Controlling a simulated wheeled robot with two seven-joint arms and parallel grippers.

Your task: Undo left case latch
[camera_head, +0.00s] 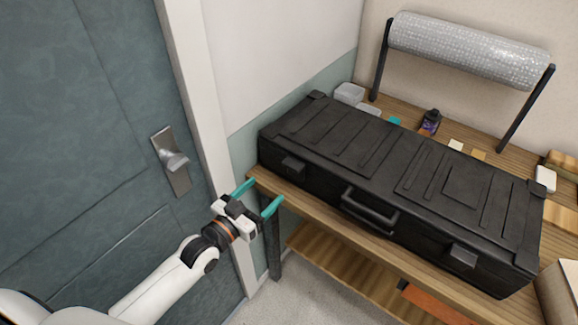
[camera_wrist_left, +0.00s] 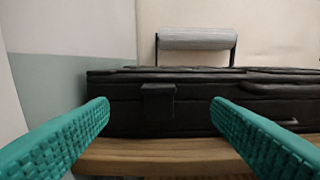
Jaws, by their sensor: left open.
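A long black hard case (camera_head: 330,150) lies closed on a wooden table. Its left latch (camera_head: 292,165) is a small dark block on the front face, left of the handle (camera_head: 370,209). The right latch (camera_head: 462,256) sits near the right end. My left gripper (camera_head: 257,196) is open and empty, with teal fingers, in front of the table edge near the case's left end, apart from the latch. In the left wrist view the left latch (camera_wrist_left: 158,102) shows between the two spread fingers, farther off, on the case front (camera_wrist_left: 195,110). My right gripper is not in view.
The wooden table (camera_head: 325,213) has a narrow bare strip before the case and a lower shelf. A bubble-wrap roll (camera_head: 468,50) on black posts stands behind. A dark bottle (camera_head: 430,121) and clear containers (camera_head: 349,93) are behind the case. A grey door (camera_head: 80,140) is at left.

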